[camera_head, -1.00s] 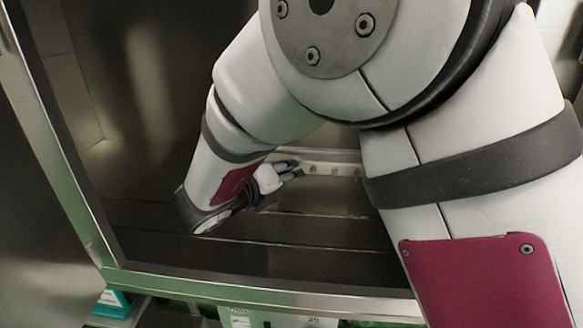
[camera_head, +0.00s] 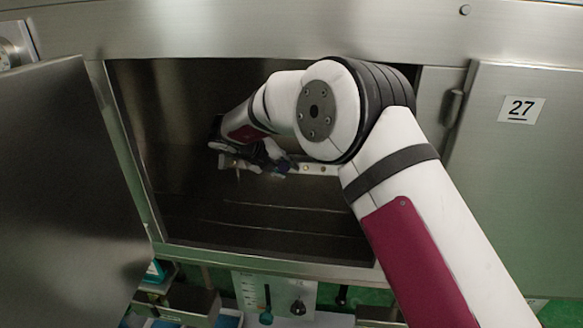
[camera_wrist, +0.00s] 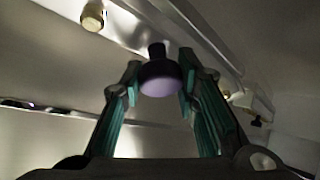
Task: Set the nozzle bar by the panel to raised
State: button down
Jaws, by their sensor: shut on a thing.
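The nozzle bar (camera_head: 318,169), a pale rail with small brass nozzles, runs across the inside of the open cabinet. My arm reaches through the opening, and my gripper (camera_head: 284,165) is at the bar, partly covering it. In the wrist view my gripper (camera_wrist: 160,80) has its teal-padded fingers closed on both sides of a dark knob (camera_wrist: 158,76) with a purplish round end. The knob hangs by a short neck below a metal rail (camera_wrist: 196,28). A brass nozzle (camera_wrist: 93,15) shows to the left of the knob.
A plate with a vertical scale (camera_head: 250,288) and a black knob (camera_head: 298,307) sits below the opening. The open door (camera_head: 70,200) stands at left. The cabinet's lower inside (camera_head: 270,218) is clear.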

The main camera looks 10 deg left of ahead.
aim_at(283, 164)
jog(key=shift+w+r+g, duration=0.1)
jog(key=shift+r+g, duration=0.15)
jog(key=shift+g, duration=0.15)
jog(key=shift+r, duration=0.1)
jog(key=c, duration=1.2)
grip_release()
jog(key=v, duration=0.2)
jog(key=shift+a+r, duration=0.2)
jog(key=shift+r, duration=0.15)
jog(key=s+a, duration=0.2)
jog(key=s, duration=0.1)
jog(key=s+a, duration=0.5)
jog(key=s, duration=0.1)
jog(key=shift+s+a, duration=0.25)
jog(key=shift+s, duration=0.15)
